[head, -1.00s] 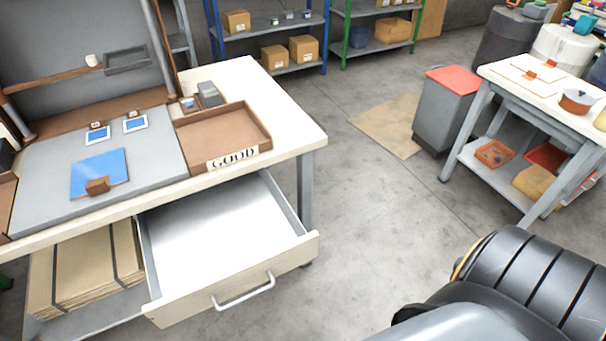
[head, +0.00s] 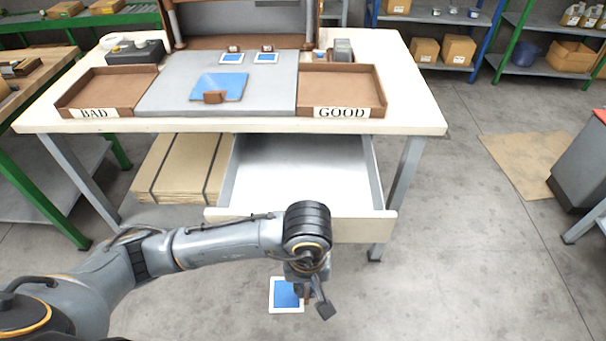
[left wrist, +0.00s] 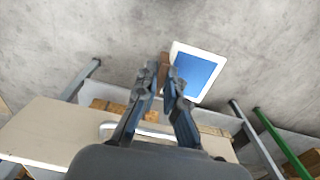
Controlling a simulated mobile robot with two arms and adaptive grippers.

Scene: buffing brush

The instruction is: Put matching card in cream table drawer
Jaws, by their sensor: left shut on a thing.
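My left gripper (head: 312,288) is shut on a white-bordered blue card (head: 285,294), by its brown holder. It holds the card in front of and below the cream table (head: 425,121). In the left wrist view the card (left wrist: 199,70) sticks out to the right of the fingertips (left wrist: 164,78), with the brown holder between them. The table's drawer (head: 300,172) is pulled open, and its visible grey-white inside is empty. My forearm and wrist cover part of the drawer front. Two similar small cards (head: 232,58) (head: 265,58) stand on the grey mat. My right gripper is out of view.
A larger blue panel (head: 220,84) with a brown block lies on the mat. Brown trays marked BAD (head: 135,80) and GOOD (head: 366,82) flank it. Flat cardboard (head: 183,165) lies below, left of the drawer.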

